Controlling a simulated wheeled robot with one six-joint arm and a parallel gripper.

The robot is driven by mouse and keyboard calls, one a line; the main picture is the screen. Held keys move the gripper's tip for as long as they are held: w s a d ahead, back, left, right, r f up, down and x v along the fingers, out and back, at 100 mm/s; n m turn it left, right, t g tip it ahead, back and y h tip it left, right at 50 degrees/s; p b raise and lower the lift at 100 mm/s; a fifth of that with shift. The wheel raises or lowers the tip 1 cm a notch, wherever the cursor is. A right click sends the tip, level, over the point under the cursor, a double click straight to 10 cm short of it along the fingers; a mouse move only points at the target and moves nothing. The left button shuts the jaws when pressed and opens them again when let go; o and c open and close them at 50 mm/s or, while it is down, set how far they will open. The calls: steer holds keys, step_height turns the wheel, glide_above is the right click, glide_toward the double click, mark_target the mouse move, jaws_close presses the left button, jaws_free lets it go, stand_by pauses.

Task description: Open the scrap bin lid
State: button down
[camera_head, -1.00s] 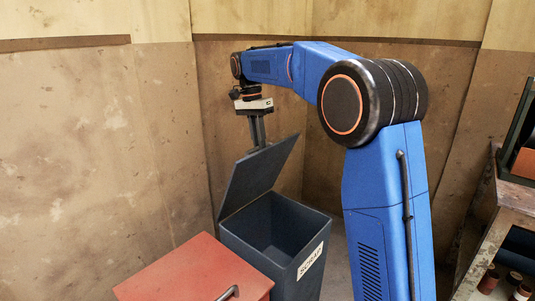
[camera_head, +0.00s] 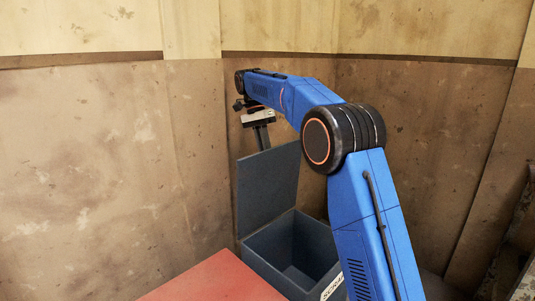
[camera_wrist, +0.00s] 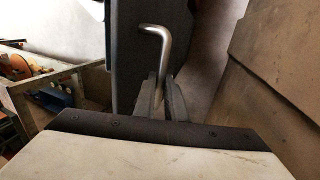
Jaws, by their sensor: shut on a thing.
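The dark grey scrap bin (camera_head: 265,252) stands with its lid (camera_head: 266,188) swung up, close to upright, and its empty-looking inside shows. Part of a white "SCRAP" label (camera_head: 332,285) is on its front. My gripper (camera_head: 263,140) is at the top edge of the lid, fingers pointing down. In the wrist view my gripper (camera_wrist: 162,92) is shut on the bent metal lid handle (camera_wrist: 158,50), and the dark lid (camera_wrist: 128,45) is beyond it. In the head view the handle is hidden behind the lid.
A red-topped cabinet (camera_head: 210,280) stands in front of the bin, at the left. Stained walls (camera_head: 110,150) close in behind the bin and lid. In the wrist view a shelf with loose items (camera_wrist: 60,95) is at the left.

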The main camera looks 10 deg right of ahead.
steer(key=shift+w+f, duration=0.1)
steer(key=shift+f, duration=0.1)
steer(key=c, duration=1.8)
jaws_free()
steer(key=shift+r, duration=0.1)
